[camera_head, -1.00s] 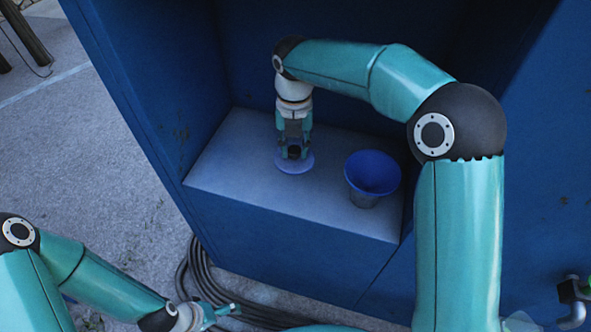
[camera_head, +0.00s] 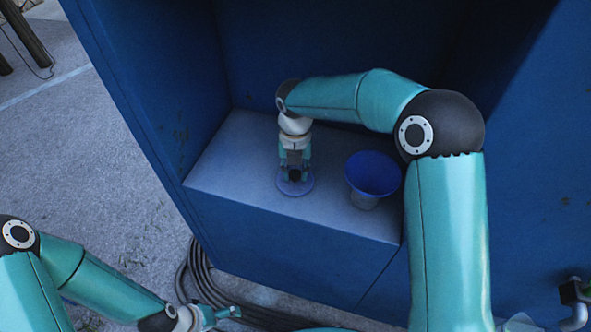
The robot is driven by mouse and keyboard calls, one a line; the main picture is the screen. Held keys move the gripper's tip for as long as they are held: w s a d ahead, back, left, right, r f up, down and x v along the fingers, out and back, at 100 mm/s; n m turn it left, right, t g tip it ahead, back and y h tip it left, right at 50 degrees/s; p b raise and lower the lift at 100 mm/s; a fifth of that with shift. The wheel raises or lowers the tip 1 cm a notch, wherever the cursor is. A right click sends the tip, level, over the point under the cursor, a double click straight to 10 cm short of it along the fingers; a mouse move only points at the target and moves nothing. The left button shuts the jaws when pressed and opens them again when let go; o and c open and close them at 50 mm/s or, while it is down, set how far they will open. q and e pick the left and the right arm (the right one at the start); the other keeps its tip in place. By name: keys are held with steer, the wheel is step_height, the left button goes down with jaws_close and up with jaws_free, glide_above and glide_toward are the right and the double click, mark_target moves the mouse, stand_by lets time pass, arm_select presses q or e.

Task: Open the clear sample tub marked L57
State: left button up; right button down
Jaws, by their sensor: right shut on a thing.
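The tub (camera_head: 364,201) stands upright on the shelf, with a pale, clear-looking lower wall and a blue inside. Its top is uncovered; no L57 mark is legible. A round blue lid (camera_head: 306,187) is left of the tub, apart from it. My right gripper (camera_head: 295,176) points down over the lid and is shut on its dark knob. I cannot tell whether the lid touches the shelf. My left gripper (camera_head: 222,313) is low at the picture's bottom, outside the cabinet and away from the tub; its finger opening is unclear.
The grey shelf (camera_head: 236,160) sits inside a blue cabinet (camera_head: 140,95) with walls at left, back and right. Shelf room is free left of the lid. Coiled dark cable (camera_head: 199,277) lies on the ground below. A pipe fitting (camera_head: 573,293) is at lower right.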

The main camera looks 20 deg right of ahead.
steer(key=c, duration=0.8)
jaws_free()
steer(key=shift+c, duration=0.2)
